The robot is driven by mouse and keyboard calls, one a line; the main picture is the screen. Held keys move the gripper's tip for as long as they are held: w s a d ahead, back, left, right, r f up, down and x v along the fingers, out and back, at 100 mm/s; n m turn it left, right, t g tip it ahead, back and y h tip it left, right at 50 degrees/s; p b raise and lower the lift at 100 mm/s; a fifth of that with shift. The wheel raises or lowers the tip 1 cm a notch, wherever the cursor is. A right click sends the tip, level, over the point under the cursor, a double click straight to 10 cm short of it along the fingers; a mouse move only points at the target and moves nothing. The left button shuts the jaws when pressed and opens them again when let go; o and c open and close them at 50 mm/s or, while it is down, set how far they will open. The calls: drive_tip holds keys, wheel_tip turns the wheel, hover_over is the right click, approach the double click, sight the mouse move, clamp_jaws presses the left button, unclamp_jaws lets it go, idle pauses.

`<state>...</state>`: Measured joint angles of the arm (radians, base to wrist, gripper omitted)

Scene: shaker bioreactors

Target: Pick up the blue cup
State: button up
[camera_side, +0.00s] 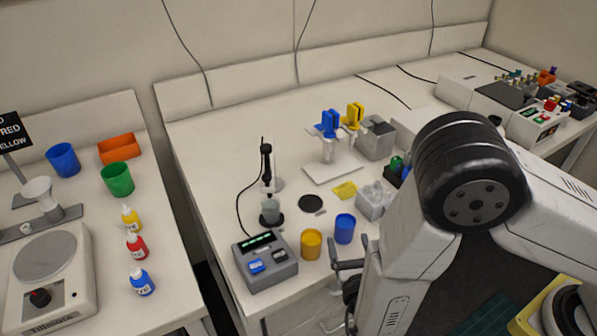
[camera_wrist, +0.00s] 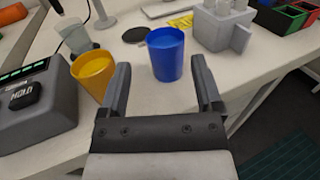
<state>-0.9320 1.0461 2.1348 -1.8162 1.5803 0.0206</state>
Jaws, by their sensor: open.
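The blue cup (camera_side: 345,229) stands upright near the front edge of the middle bench, just right of a yellow cup (camera_side: 311,244). In the wrist view the blue cup (camera_wrist: 166,54) stands ahead of my gripper (camera_wrist: 158,78), in line with the gap between the fingers. My gripper (camera_side: 347,266) is open and empty, just in front of the blue cup in the side view. The yellow cup (camera_wrist: 93,74) is close to the left finger in the wrist view. I cannot tell whether they touch. Another blue cup (camera_side: 63,160) stands on the left bench.
A grey device with a display (camera_side: 265,261) sits left of the yellow cup. A grey block rack (camera_side: 375,200) stands behind and right of the blue cup. A black disc (camera_side: 311,203) and yellow label (camera_side: 344,191) lie behind. The bench's front edge is close to my gripper.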

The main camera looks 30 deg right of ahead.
sight(345, 230)
drive_tip(key=shift+w+d, duration=0.1)
drive_tip(key=shift+w, duration=0.15)
drive_tip(key=shift+x, duration=2.6)
clamp_jaws()
drive_tip(key=shift+r, duration=0.1)
wheel_tip(345, 230, up, 10)
